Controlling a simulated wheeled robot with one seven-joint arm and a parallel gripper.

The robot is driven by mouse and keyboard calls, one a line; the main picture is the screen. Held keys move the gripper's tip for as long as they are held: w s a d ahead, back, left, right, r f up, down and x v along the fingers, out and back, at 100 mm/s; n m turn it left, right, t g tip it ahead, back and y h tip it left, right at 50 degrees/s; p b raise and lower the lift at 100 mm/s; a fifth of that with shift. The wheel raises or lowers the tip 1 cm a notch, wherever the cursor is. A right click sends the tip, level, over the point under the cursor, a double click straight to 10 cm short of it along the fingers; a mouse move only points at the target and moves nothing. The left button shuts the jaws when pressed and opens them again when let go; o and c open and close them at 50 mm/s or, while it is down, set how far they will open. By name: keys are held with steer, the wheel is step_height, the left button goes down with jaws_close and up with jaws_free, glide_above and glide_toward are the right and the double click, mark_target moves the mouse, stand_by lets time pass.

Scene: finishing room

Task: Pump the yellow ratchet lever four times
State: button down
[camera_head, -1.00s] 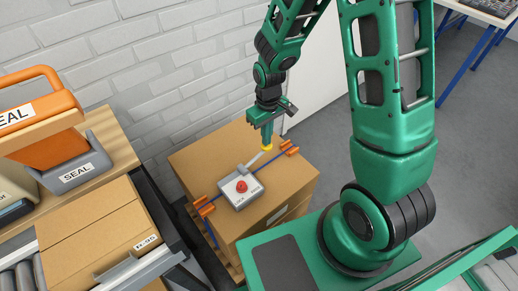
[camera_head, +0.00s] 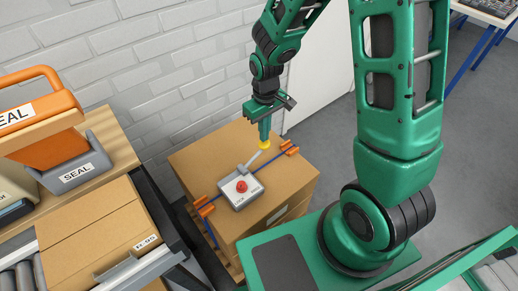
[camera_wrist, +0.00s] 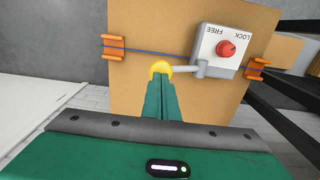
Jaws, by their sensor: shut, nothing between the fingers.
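The yellow knob (camera_head: 265,145) tops a grey ratchet lever (camera_head: 254,157) on a light grey tensioner box (camera_head: 239,194) that lies on a cardboard carton. The lever slants up from the box toward the wall side. A red button or dial (camera_head: 242,186) sits on the box. My gripper (camera_head: 265,139) points down with its fingers shut and empty, its tips at the yellow knob. In the wrist view the shut green fingers (camera_wrist: 160,85) reach to the yellow knob (camera_wrist: 160,68), partly covering it; whether they touch cannot be told. FREE and LOCK labels show beside the red dial (camera_wrist: 226,49).
A blue strap (camera_head: 207,197) runs across the carton (camera_head: 293,185) between orange corner guards (camera_head: 289,148). At left are an orange-handled SEAL machine (camera_head: 70,175) and a conveyor with a carton (camera_head: 95,235). A white brick wall stands behind.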

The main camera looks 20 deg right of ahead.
stand_by(0.3)
steer(key=shift+r, duration=2.5)
steer(key=shift+s+d+r, duration=0.1)
steer(key=shift+d+r, duration=0.05)
steer(key=shift+d, duration=0.05)
steer(key=s+d+r+m, duration=0.5)
steer(key=s+d+r, duration=0.45)
steer(key=d, duration=0.35)
steer(key=s+d+r+m, duration=0.2)
steer(key=s, duration=0.5)
steer(key=s+d+r+m, duration=0.2)
steer(key=s+r+m, duration=0.1)
steer(key=s, duration=0.4)
steer(key=shift+d+r, duration=0.25)
